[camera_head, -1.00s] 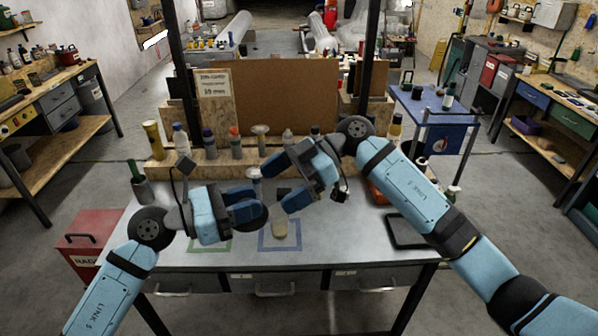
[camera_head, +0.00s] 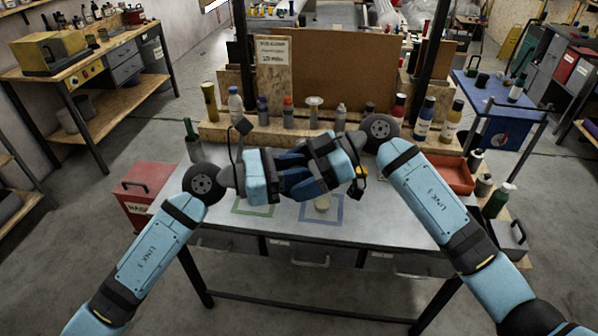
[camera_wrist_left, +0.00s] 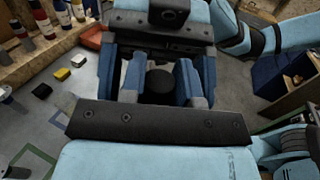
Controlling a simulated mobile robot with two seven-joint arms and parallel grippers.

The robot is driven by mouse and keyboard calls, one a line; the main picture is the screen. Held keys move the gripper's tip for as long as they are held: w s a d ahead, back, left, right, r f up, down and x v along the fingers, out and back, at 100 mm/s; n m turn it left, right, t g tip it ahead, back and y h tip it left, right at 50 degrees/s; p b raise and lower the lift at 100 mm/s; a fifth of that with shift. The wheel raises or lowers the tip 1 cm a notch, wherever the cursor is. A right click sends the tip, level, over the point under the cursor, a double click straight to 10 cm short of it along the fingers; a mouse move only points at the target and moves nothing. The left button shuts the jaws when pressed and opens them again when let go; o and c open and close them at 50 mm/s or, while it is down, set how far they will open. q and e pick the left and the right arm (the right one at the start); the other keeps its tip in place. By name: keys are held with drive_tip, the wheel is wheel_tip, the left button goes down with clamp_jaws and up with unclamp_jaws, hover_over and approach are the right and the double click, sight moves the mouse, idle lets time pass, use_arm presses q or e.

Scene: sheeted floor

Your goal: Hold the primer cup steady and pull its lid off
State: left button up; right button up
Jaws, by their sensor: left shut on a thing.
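My left gripper (camera_head: 290,176) and my right gripper (camera_head: 308,170) meet face to face above the table in the head view. In the left wrist view a dark round thing (camera_wrist_left: 159,81), apparently the primer cup or its lid, sits between the inner blue fingers. My left gripper (camera_wrist_left: 160,90) is shut on it. The fingers of my right gripper (camera_wrist_left: 157,68) come from the opposite side and appear spread wide, outside the left fingers. Whether they touch the cup cannot be told. In the head view the cup is hidden by the grippers, and the join between cup and lid does not show.
A grey table (camera_head: 385,225) lies below, with a green outlined square (camera_head: 240,211) and a blue outlined square (camera_head: 341,212). Several bottles line the rear shelf (camera_head: 350,128). An orange-red tray (camera_head: 450,176) is at right.

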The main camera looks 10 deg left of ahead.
use_arm(q)
drive_tip(key=o, duration=1.1)
drive_tip(key=shift+s+d, duration=0.1)
drive_tip(key=shift+s, duration=0.05)
use_arm(e)
drive_tip(key=shift+w, duration=0.1)
